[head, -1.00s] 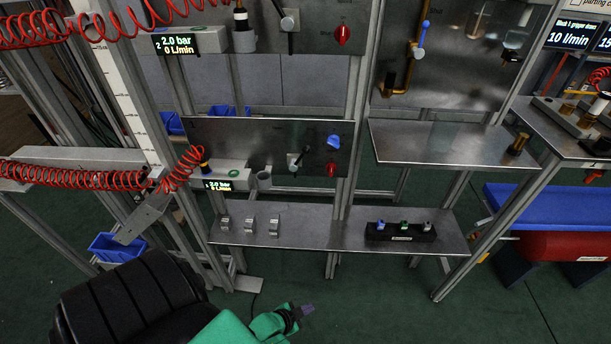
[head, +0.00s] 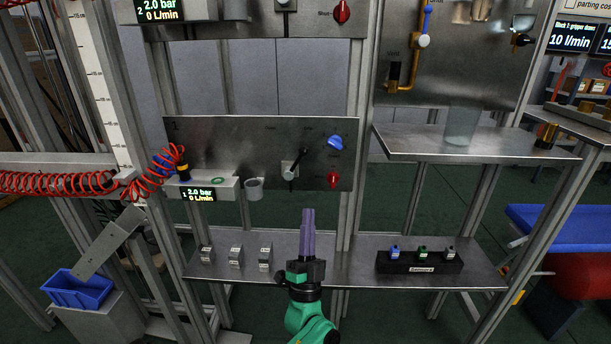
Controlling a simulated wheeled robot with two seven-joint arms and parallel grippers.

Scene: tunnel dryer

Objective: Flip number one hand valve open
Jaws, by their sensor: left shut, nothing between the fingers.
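The lower steel panel (head: 230,140) carries a hand valve (head: 290,170) with a grey body and a black lever slanting up to the right. The display (head: 199,194) below left of it is marked 1 and reads 2.0 bar and 0 L/min. My left gripper (head: 307,214), with purple fingers on a green and black arm, points up in front of the lower shelf. It is shut and empty. In the picture its tips are below and slightly right of the valve, apart from it. My right gripper is not in view.
A blue knob (head: 334,142) and a red knob (head: 333,180) sit right of the valve. The lower shelf (head: 330,268) holds small grey blocks and a black rack (head: 420,262). A second shelf (head: 480,146) juts out at right. Red coiled hose (head: 70,183) hangs at left.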

